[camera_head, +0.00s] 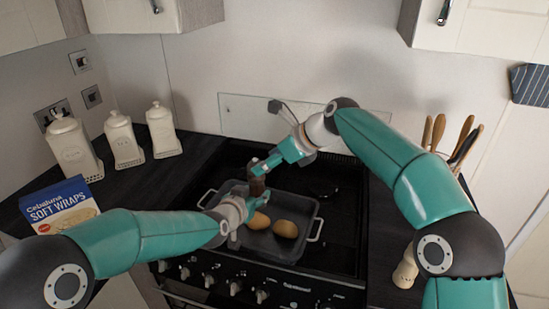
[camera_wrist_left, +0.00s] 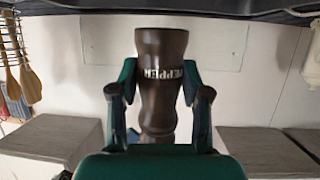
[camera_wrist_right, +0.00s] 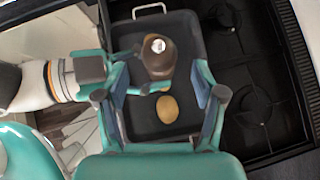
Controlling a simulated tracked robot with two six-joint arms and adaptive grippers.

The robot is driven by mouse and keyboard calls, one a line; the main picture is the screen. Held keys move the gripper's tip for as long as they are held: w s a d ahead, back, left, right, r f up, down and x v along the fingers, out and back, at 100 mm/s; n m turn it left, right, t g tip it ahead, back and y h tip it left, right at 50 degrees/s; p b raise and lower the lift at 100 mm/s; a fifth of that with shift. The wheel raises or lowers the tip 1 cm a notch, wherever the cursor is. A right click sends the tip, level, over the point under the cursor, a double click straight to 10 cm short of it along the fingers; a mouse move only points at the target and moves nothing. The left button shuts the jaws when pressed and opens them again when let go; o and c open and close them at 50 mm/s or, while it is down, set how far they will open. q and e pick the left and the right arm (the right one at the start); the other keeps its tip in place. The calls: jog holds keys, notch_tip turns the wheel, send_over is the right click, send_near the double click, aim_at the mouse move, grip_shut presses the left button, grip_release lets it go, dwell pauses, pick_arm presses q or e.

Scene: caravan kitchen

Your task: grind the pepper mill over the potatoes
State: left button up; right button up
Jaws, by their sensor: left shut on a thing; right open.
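The dark brown pepper mill (camera_head: 257,187) is held upright above the roasting tray (camera_head: 303,206). My left gripper (camera_head: 257,202) is shut on its body; the left wrist view shows the mill (camera_wrist_left: 162,105) between the fingers, its lettering upside down. My right gripper (camera_head: 264,165) is open at the mill's top, coming from above. In the right wrist view the mill's top (camera_wrist_right: 160,62) lies between the spread fingertips; I cannot tell whether they touch it. Two potatoes, one on the left (camera_head: 259,221) and one on the right (camera_head: 286,229), lie in the tray, partly beneath my left gripper.
The tray sits on the black hob (camera_head: 338,215). Three cream canisters (camera_head: 123,140) and a soft wraps box (camera_head: 60,205) stand on the left counter. A utensil holder with wooden handles (camera_head: 438,130) and a pale wooden mill (camera_head: 405,270) are at the right.

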jog(key=shift+x, duration=2.75)
jog(key=c, duration=0.9)
jog(key=m+t+h, duration=0.1)
jog(key=m+t, duration=0.1)
jog(key=m, duration=0.1)
jog(key=shift+h, duration=0.4)
jog(key=shift+m+t+h, duration=0.3)
jog(key=shift+m+h, duration=0.2)
jog(key=shift+m, duration=0.3)
jog(key=o, duration=0.9)
